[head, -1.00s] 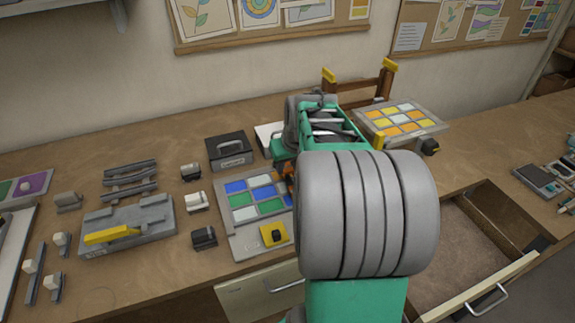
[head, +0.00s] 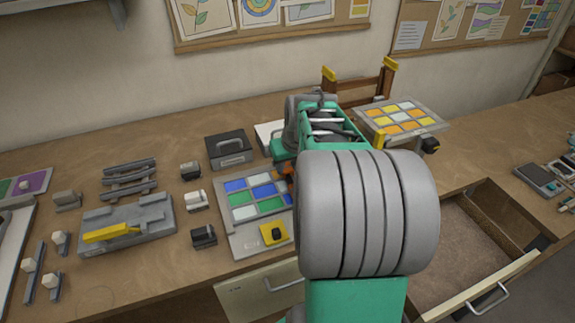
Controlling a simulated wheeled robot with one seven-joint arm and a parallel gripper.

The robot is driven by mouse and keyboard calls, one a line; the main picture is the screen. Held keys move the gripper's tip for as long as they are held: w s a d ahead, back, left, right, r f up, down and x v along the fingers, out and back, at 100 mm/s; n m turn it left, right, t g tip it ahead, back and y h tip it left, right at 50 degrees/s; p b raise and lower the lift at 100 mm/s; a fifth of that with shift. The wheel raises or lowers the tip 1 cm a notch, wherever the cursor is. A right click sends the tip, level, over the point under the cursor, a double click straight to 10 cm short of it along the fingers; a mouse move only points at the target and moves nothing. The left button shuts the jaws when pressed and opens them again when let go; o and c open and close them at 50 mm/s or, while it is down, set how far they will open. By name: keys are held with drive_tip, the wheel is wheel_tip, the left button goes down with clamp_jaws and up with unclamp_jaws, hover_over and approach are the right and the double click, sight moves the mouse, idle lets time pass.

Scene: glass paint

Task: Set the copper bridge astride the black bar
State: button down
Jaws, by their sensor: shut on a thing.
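My gripper (head: 286,180) shows only as a small dark part past the left side of my arm, low over the colored glass panel. My arm hides most of it. A small copper-orange piece (head: 287,168) shows at the gripper, and it looks like the copper bridge held in the jaws. Its shape and tilt cannot be made out. The glass panel (head: 236,243) has blue, green and white panes in a grey frame, and its right side is behind my arm. I cannot make out the black bar; whether the bridge touches anything is hidden.
A yellow block with a black knob (head: 274,233) sits at the panel's front. An open drawer (head: 480,262) juts out front right.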

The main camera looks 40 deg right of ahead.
drive_tip(key=shift+f+b, duration=0.75)
drive_tip(key=shift+f, duration=0.25)
drive_tip(key=c, duration=1)
unclamp_jaws()
drive_tip(key=shift+r, duration=0.1)
drive_tip(key=shift+r+p, duration=2.4)
drive_tip(key=shift+r, duration=1.15)
